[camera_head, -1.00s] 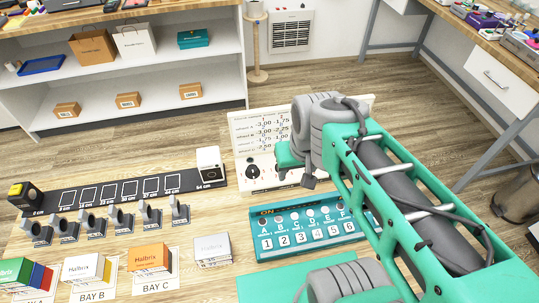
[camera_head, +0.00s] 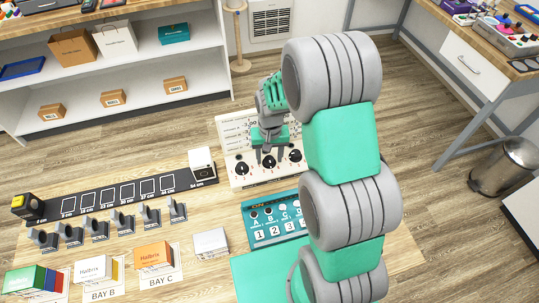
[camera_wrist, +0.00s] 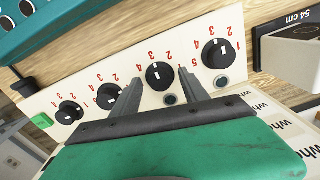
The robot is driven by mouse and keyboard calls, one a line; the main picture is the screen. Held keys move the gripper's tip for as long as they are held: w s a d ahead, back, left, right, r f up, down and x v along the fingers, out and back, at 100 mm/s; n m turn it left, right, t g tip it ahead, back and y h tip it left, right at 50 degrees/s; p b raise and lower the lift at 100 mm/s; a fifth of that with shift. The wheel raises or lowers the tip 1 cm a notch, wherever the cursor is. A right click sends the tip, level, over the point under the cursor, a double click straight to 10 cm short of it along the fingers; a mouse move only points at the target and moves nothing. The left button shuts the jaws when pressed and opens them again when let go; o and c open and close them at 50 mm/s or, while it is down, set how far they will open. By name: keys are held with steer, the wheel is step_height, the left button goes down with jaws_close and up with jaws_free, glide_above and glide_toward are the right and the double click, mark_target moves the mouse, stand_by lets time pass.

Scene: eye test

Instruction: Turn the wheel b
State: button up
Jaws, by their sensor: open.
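The white panel (camera_head: 240,185) carries a row of black knobs with red numbers. The second knob from the left (camera_head: 269,161) is the one below my gripper (camera_head: 270,156). In the wrist view this knob (camera_wrist: 160,75) shows between the tips of my open gripper (camera_wrist: 159,75), with a gap on each side. Whether the fingers reach down around it I cannot tell. The leftmost knob (camera_head: 241,168) also shows in the wrist view (camera_wrist: 216,54). Two more knobs (camera_wrist: 109,95) (camera_wrist: 70,112) lie on the other side. I cannot read which knob is labelled b.
A green button (camera_wrist: 41,121) is at the panel's end. An upright board with printed lines (camera_head: 232,127) stands behind the knobs. A white box (camera_head: 202,163) stands left of the panel.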

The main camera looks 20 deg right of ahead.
steer(key=shift+f, duration=0.15)
jaws_close()
stand_by(0.5)
